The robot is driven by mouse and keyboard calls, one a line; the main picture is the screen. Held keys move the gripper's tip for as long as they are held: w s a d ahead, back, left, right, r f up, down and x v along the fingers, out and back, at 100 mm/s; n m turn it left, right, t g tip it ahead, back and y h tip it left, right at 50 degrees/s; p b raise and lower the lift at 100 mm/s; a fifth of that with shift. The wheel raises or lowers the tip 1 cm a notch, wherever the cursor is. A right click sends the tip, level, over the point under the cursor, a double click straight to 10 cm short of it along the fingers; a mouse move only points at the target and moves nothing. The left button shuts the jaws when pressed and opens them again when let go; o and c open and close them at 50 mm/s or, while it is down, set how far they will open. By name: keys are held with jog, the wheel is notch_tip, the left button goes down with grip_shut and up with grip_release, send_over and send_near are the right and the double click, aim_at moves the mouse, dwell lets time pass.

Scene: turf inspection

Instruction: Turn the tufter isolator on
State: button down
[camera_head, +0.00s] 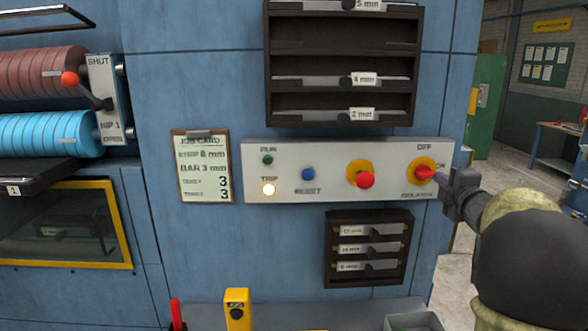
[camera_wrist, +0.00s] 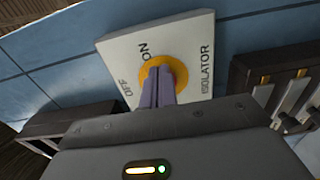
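The isolator (camera_head: 424,165) is a rotary switch with a yellow disc and a red handle at the right end of the pale control panel. OFF is printed above it and ON at its right. The red part that shows looks roughly level, toward the ON side. My gripper (camera_head: 438,175) reaches it from the right. In the wrist view, the yellow disc (camera_wrist: 178,70) lies straight ahead, and the two purple fingers (camera_wrist: 158,88) are close together in front of it. They appear closed about the handle, which they mostly hide.
The control panel (camera_head: 300,187) also holds a red emergency button (camera_head: 365,181), a blue reset button (camera_head: 308,174), a lit TRIP lamp (camera_head: 269,189) and a dark green RUN lamp (camera_head: 268,160). Dark racks sit above (camera_head: 343,98) and below (camera_head: 370,218). A job card (camera_head: 204,166) hangs left.

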jog(key=shift+a+r, duration=0.1)
dwell(0.5)
jog(key=s+b, duration=0.2)
jog(key=s, duration=0.4)
jog(key=shift+d, duration=0.3)
